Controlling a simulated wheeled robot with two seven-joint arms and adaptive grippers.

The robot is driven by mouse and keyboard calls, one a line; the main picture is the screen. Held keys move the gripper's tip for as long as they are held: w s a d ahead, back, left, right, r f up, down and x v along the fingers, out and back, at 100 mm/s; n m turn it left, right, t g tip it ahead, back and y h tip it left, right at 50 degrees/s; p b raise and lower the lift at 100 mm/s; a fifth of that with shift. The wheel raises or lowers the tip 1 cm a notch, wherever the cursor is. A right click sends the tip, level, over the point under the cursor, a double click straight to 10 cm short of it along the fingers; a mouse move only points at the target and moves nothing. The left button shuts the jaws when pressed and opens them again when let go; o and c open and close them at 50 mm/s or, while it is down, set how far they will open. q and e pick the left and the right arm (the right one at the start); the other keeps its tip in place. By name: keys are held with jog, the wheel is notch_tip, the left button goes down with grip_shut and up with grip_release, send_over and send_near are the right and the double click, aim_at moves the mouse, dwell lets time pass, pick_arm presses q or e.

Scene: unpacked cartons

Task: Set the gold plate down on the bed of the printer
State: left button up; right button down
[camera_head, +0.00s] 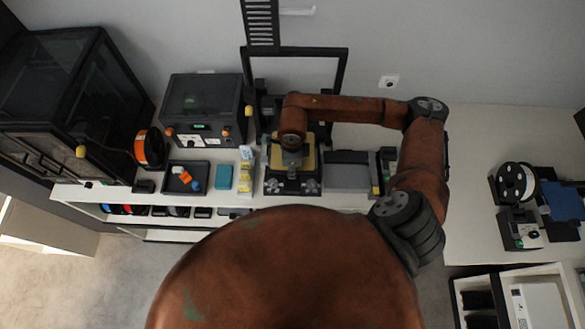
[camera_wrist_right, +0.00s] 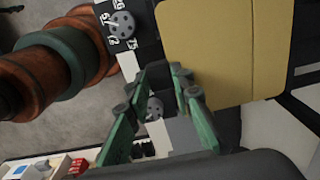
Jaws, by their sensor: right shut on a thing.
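The gold plate (camera_head: 311,157) is a flat, square sheet over the front of the black open-frame printer (camera_head: 345,68), at the middle of the bench. In the right wrist view the plate (camera_wrist_right: 225,45) fills the upper right. My right gripper (camera_head: 292,158) is above the plate, its arm coming in from the right. In the right wrist view its green fingers (camera_wrist_right: 162,72) are shut at the plate's near edge. The plate hides most of the bed, and I cannot tell whether it touches the bed. My left gripper is not in view.
Left of the printer are a dark boxy machine (camera_head: 203,108), a black tray (camera_head: 186,177) with small orange and blue items, and a teal block (camera_head: 224,177). A grey flat-topped device (camera_head: 347,172) stands close on the right. Bare bench top (camera_head: 470,145) lies farther right.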

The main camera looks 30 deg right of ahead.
jog(key=shift+f, duration=0.2)
jog(key=shift+f+b, duration=1)
jog(key=shift+b, duration=0.15)
jog(key=c, duration=1.6)
grip_release()
jog(key=shift+r, duration=0.15)
jog(key=shift+r+p, duration=0.45)
jog(key=shift+r, duration=1.1)
